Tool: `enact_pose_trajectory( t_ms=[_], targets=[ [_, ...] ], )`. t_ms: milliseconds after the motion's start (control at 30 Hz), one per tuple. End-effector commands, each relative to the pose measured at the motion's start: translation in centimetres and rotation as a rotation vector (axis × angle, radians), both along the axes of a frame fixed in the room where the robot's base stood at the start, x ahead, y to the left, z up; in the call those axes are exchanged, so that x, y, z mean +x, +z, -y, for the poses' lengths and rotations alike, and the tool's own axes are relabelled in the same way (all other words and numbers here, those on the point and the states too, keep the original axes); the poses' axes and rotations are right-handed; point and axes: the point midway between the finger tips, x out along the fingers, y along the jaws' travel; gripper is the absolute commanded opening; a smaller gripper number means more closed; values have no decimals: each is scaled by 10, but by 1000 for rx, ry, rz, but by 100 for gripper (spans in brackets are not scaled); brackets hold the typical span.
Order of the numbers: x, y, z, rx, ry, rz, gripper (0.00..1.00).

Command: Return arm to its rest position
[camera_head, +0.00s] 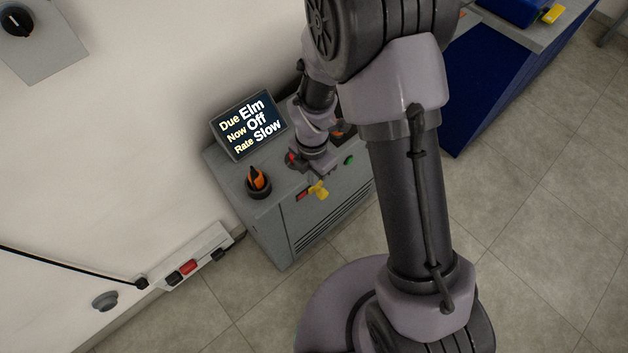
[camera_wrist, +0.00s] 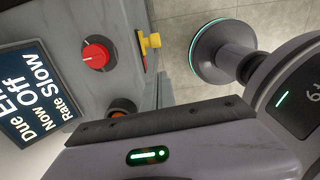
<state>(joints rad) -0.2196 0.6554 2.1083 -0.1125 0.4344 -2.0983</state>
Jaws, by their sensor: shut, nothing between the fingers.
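My arm reaches from the right of the head view over a grey cabinet (camera_head: 272,222). My gripper (camera_head: 312,163) is over the cabinet's top, near its front edge, partly hidden by my wrist. It is shut, with nothing seen held. In the wrist view the dark edge of my gripper (camera_wrist: 160,118) crosses the lower part of the picture. A red knob (camera_wrist: 95,55) on the cabinet shows there, apart from my gripper.
A screen (camera_head: 250,124) reads "Due Elm, Now Off, Rate Slow". An orange-and-black knob (camera_head: 257,181), a yellow handle (camera_head: 319,190) and a green button (camera_head: 349,160) are on the cabinet. A blue-sided bench (camera_head: 490,75) stands right. Tiled floor (camera_head: 545,215) is free at right.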

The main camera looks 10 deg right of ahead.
Motion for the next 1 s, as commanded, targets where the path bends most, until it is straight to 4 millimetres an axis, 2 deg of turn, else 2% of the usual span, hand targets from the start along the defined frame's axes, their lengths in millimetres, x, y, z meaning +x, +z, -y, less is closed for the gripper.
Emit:
enact_pose_trajectory(
  t_ms=[100,567,633,667,733,767,800,867,900,1000],
  targets=[
    [0,10,0,0,0,0,0],
    [0,11,0,-1,1,-1,0],
    [1,17,1,3,-30,7,0],
    [2,26,2,7,-75,17,0],
    [3,64,7,32,-283,59,0],
    [2,87,11,52,-416,82,0],
    [-4,120,17,88,-622,112,0],
    [-20,169,27,162,-962,146,0],
    [-35,197,32,222,-1188,158,0],
    [-77,251,42,390,-1707,149,0]
  ],
)
